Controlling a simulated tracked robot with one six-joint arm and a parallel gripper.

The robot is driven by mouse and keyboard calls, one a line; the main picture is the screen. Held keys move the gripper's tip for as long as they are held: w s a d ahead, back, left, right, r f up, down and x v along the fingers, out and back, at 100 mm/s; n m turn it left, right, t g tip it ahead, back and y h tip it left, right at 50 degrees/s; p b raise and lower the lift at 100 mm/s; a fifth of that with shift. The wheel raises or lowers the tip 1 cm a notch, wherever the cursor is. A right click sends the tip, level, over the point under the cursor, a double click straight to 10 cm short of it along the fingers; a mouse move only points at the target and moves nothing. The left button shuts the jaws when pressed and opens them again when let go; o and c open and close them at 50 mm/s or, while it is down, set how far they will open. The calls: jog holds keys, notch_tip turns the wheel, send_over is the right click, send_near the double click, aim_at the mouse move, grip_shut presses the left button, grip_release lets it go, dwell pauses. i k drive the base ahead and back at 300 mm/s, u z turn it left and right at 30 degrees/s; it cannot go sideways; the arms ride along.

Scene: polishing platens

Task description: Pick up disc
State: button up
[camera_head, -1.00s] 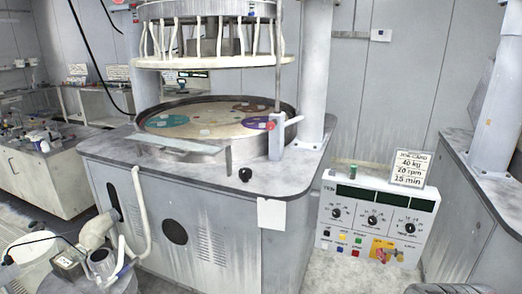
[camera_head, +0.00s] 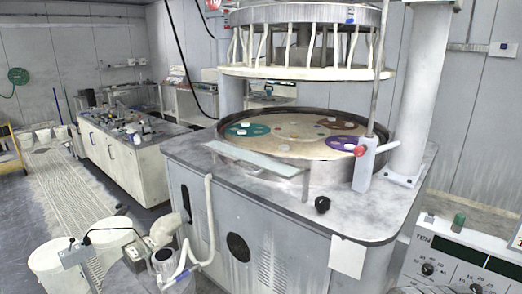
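Several coloured discs lie on the round beige platen (camera_head: 285,143) of the polishing machine. A teal disc (camera_head: 247,130) with pale pieces on it is at the left. A purple disc (camera_head: 345,143) is at the right, near the platen's front rim. A brown-orange disc (camera_head: 335,124) lies farther back at the right. All lie flat, below the raised upper plate (camera_head: 305,73). My gripper is not in view, so I cannot tell its state or whether it holds anything.
A post with a red button (camera_head: 364,160) and a thick white column (camera_head: 412,110) stand right of the platen. A flat bar (camera_head: 255,158) crosses its front left. White buckets (camera_head: 112,232) and hoses stand at lower left. A control panel (camera_head: 465,262) is at lower right. Floor at far left looks mostly clear.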

aim_at(283, 148)
jog(key=u, duration=0.4)
jog(key=i, duration=0.65)
jog(key=u, duration=0.65)
jog(key=i, duration=0.75)
jog(key=u, duration=0.6)
jog(key=i, duration=0.9)
jog(key=u, duration=0.25)
